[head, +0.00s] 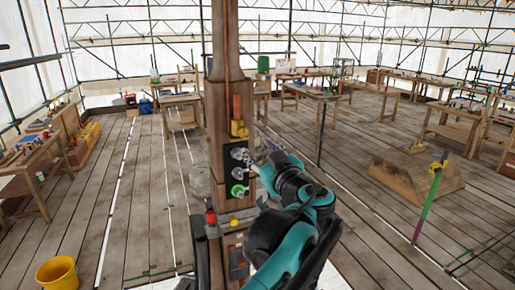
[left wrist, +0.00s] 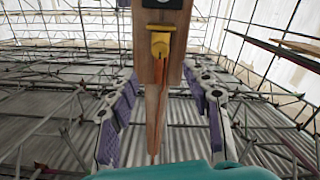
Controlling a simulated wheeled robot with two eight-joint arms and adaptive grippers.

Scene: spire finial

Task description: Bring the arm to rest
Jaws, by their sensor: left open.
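My left arm, teal and black, reaches up from the bottom right in the head view. Its left gripper (head: 264,160) is in front of the wooden spire post (head: 216,135), close to its right side. In the left wrist view the left gripper (left wrist: 162,85) is open, its two purple-padded fingers wide apart with nothing held. The spire post (left wrist: 156,120) shows between the fingers in that picture; whether they touch it cannot be told. A yellow fitting (head: 238,129) with an orange strip above it is on the post; the yellow fitting (left wrist: 160,42) also shows in the wrist view. My right gripper is not seen.
A black panel with round pieces, one ringed green (head: 238,190), is on the post near the gripper. A red knob (head: 211,217) stands on a ledge below. A wooden block (head: 415,175) and yellow bucket (head: 57,274) stand on the plank floor. Workbenches line the sides.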

